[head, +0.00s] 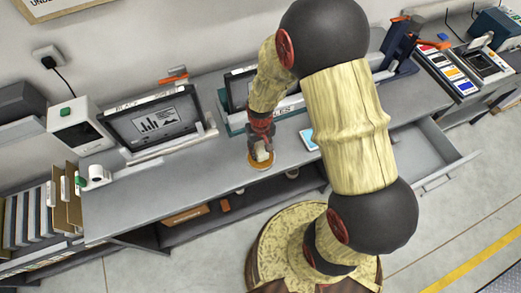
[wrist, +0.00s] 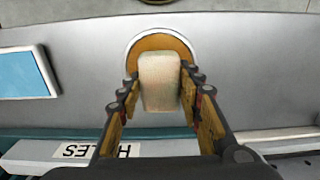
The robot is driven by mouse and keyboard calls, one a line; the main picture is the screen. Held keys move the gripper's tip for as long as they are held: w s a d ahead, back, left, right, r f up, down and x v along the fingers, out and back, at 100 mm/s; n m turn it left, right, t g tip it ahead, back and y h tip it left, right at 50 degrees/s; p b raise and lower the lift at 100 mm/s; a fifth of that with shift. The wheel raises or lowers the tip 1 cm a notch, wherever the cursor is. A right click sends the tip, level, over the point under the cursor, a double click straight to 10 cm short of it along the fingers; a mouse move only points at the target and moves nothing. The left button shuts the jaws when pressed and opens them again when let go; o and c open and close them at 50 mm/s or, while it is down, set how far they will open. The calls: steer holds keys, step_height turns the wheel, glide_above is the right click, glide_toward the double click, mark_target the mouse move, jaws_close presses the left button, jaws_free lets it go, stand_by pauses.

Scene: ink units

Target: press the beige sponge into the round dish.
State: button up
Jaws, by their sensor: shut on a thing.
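The beige sponge (wrist: 160,82) is a pale block between my gripper's fingers. My gripper (head: 262,145) is shut on it; in the wrist view the two fingers (wrist: 162,100) stand on either side of the sponge. The round dish (head: 261,164) is orange-brown with a pale rim and lies near the front edge of the counter. In the wrist view the dish (wrist: 150,42) shows behind the sponge, which covers its middle. The sponge is over the dish; I cannot tell whether it touches the bottom.
The grey counter (head: 200,180) is clear around the dish. A blue-screened device (head: 308,139) lies to the right and shows in the wrist view (wrist: 25,72). A monitor (head: 152,117) stands at the left behind. An open drawer (head: 425,160) juts out at right.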

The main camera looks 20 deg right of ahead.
mark_target(261, 149)
steer(key=shift+r+p, duration=1.35)
steer(key=shift+r, duration=0.85)
steer(key=shift+f, duration=0.1)
